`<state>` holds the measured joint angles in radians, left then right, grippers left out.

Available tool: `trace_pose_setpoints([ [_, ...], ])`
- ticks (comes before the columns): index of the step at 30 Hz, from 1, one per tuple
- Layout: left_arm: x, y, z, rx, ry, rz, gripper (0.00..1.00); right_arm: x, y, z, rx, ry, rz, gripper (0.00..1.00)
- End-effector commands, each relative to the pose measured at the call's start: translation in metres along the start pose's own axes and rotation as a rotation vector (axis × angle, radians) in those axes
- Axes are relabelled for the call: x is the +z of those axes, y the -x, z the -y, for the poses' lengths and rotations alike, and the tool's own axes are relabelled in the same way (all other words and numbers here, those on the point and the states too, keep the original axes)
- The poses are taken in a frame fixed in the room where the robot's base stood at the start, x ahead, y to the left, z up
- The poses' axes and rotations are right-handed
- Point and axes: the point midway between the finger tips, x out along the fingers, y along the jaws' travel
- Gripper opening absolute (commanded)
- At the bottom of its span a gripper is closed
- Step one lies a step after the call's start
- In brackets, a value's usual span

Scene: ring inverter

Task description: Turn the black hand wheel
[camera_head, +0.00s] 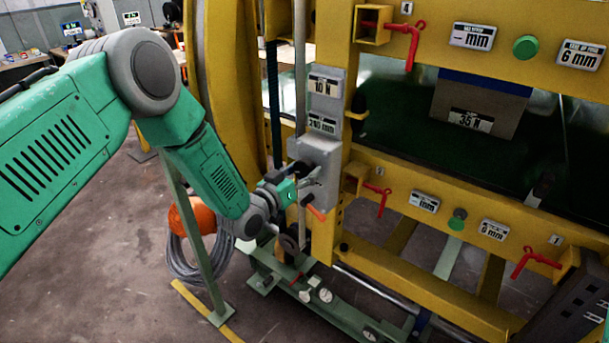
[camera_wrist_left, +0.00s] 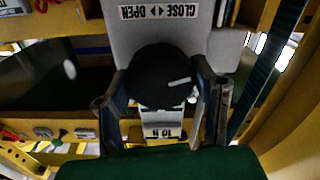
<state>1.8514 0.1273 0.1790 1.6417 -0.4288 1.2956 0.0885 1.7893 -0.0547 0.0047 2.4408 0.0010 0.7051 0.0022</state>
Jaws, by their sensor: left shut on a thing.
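The black hand wheel (camera_wrist_left: 160,75) is a round dark knob with a pale mark, in the middle of the left wrist view. It sits under a plate labelled CLOSE and OPEN (camera_wrist_left: 165,14). My left gripper (camera_wrist_left: 160,84) has one finger on each side of the wheel and is shut on it. In the head view my left gripper (camera_head: 300,184) is at the grey box (camera_head: 318,158) on the yellow frame. The wheel is mostly hidden there by the gripper. My right gripper is not in view.
The yellow frame (camera_head: 345,200) carries red handles (camera_head: 410,40), green knobs (camera_head: 526,47) and labels close to the right of my left gripper. A green post (camera_head: 195,240) and an orange roll with grey cable (camera_head: 190,217) stand at lower left. Open floor (camera_head: 100,260) lies at left.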

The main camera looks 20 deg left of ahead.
Motion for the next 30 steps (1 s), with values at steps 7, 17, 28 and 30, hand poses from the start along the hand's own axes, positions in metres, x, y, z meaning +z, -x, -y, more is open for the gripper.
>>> trace_pose_setpoints([
  [7,0.004,0.001,0.001,-0.001,-0.237,0.006,0.23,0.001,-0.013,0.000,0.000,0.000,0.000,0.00],
  [17,0.004,0.001,0.000,0.000,-0.551,0.006,0.23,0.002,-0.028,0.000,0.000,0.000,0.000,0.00],
  [28,0.005,0.001,-0.001,0.003,-0.886,0.007,0.23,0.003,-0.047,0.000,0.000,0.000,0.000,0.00],
  [30,0.005,0.001,-0.001,0.003,-0.940,0.006,0.23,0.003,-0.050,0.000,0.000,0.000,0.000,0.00],
])
